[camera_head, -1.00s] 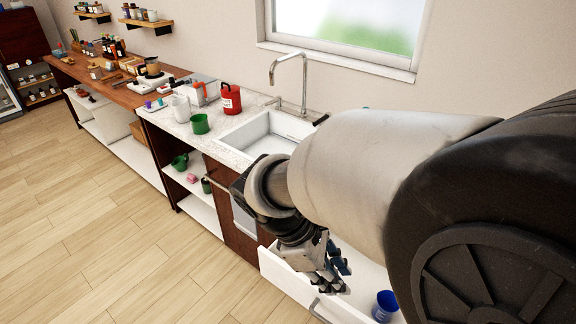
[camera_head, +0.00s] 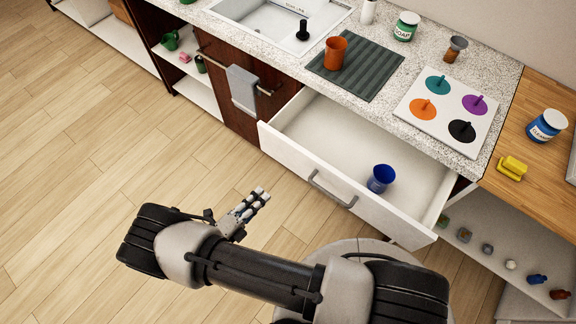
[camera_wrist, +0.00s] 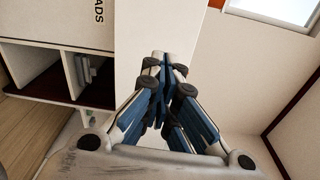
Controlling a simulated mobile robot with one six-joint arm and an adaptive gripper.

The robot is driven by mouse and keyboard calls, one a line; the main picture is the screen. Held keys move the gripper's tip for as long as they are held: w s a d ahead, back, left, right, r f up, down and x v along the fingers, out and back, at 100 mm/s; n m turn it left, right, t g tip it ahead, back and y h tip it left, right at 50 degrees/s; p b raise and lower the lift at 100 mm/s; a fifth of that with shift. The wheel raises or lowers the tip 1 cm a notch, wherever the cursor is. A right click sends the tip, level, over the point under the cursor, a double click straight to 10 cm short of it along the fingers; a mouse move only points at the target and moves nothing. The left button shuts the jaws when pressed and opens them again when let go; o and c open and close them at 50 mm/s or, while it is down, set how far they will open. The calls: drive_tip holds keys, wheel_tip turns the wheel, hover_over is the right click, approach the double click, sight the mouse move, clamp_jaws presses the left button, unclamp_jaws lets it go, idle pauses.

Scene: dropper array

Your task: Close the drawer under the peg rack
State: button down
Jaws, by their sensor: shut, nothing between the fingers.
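The white drawer (camera_head: 293,157) is pulled out from under the counter, with a grey bar handle (camera_head: 332,190) on its front. A blue cup (camera_head: 381,179) stands inside it toward the right. The white peg rack (camera_head: 449,122) lies on the counter above the drawer's right part, with pegs on teal, purple, orange and black discs. My gripper (camera_head: 263,193) is shut and empty, out over the floor in front of the drawer and left of the handle, touching neither. The wrist view also shows my gripper (camera_wrist: 160,62) with its fingers together; neither drawer nor handle can be made out there.
An orange cup (camera_head: 336,53) stands on a dark drying mat (camera_head: 359,75) beside the sink (camera_head: 275,20). A grey towel (camera_head: 243,88) hangs left of the drawer. A low shelf (camera_head: 490,228) with small items is at right. Wooden floor (camera_head: 90,200) at left is clear.

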sight(294, 161)
drive_tip(key=shift+n+t+y, duration=0.3)
drive_tip(key=shift+n+t, duration=0.2)
drive_tip(key=shift+n, duration=0.2)
drive_tip(key=x, duration=0.4)
drive_tip(key=f+b+x, duration=0.1)
drive_tip(key=x, duration=0.8)
drive_tip(key=shift+w+d+f, duration=0.1)
drive_tip(key=shift+d+f, duration=0.2)
